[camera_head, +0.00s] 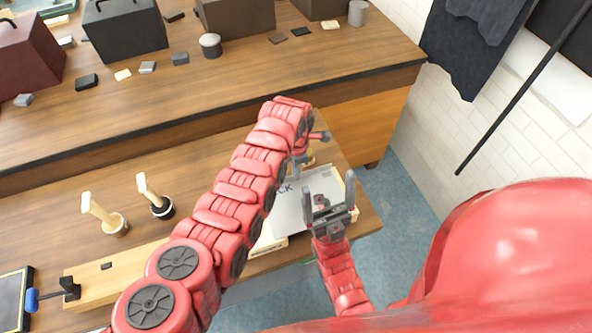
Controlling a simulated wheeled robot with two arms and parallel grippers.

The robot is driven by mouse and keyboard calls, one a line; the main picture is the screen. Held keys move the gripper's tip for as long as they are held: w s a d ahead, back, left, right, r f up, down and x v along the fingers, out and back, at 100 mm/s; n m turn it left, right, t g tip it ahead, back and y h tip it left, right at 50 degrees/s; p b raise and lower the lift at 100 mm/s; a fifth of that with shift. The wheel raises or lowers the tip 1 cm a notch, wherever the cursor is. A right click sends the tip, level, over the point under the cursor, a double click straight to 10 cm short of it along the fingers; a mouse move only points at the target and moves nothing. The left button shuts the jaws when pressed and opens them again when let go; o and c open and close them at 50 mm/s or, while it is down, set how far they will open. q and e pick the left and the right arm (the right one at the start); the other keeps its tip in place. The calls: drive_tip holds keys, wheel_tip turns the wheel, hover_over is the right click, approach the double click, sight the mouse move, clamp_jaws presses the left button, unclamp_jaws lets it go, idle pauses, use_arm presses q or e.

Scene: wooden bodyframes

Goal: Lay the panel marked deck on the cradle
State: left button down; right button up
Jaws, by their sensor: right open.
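The pale grey panel (286,212) lies on the right part of the near table. Only the letters "CK" of its marking show; my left arm hides the rest. A cream wooden piece (268,246) shows at the panel's lower left edge and may be part of the cradle; I cannot tell whether the panel rests on it. My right gripper (329,200) is open, fingers pointing up the picture, over the panel's right part. My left gripper (309,147) is above the panel's far side, partly hidden by its own arm; its jaw state is unclear.
Two cream-handled tools (103,215) (154,196) stand on the near table at left. A long wooden beam (110,272) lies in front, by a blue-handled tool (45,297). The back table (250,85) holds dark boxes and small blocks. Blue floor lies right.

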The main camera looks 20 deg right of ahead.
use_arm(q)
drive_tip(key=shift+d+f+b, duration=0.15)
drive_tip(key=shift+f+b, duration=0.05)
drive_tip(key=shift+b, duration=0.8)
idle(1.4)
idle(0.4)
drive_tip(key=shift+c, duration=2.2)
unclamp_jaws()
drive_tip(key=shift+r, duration=0.1)
drive_tip(key=shift+r+p, duration=0.6)
drive_tip(key=shift+r, duration=0.6)
drive_tip(key=shift+r+p, duration=0.35)
drive_tip(key=shift+r, duration=1.85)
